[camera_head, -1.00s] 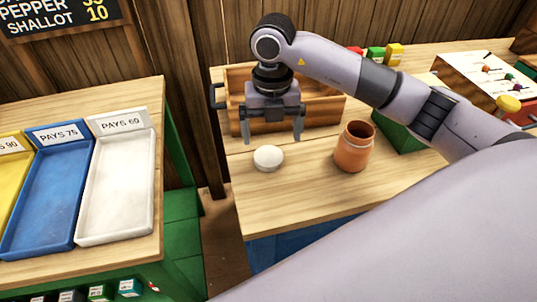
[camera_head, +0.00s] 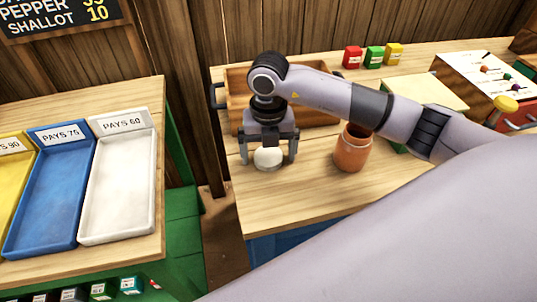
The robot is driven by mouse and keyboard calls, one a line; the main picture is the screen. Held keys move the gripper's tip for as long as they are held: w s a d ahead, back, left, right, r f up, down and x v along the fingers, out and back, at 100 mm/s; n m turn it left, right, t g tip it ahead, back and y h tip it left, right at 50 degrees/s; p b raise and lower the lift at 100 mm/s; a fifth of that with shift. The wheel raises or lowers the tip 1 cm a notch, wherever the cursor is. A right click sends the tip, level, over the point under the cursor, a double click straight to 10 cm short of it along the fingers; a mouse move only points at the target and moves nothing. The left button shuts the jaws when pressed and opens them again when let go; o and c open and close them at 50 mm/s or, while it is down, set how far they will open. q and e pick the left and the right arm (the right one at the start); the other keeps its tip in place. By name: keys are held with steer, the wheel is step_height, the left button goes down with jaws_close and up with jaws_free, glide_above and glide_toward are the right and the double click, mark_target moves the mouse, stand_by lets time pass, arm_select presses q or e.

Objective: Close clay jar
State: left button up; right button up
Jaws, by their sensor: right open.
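The orange-brown clay jar (camera_head: 352,150) stands upright on the wooden table, and part of its rim is hidden behind my right arm. A round white lid (camera_head: 268,158) lies on the table to the left of the jar, apart from it. My right gripper (camera_head: 269,160) points down over the lid, open, with one finger on each side of it. I cannot tell whether the fingers touch the lid. My left gripper is not in view.
A wooden crate (camera_head: 233,98) with a dark handle stands just behind my right gripper. Red, green and yellow boxes (camera_head: 374,57) stand at the back. White, blue and yellow trays (camera_head: 117,190) lie on a separate table at left, across a gap.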

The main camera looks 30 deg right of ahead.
steer(key=c, duration=1.1)
steer(key=shift+r, duration=0.1)
step_height(320, 180, up, 12)
step_height(320, 180, up, 8)
steer(key=p, duration=0.1)
glide_above(268, 155)
steer(key=shift+s, duration=0.1)
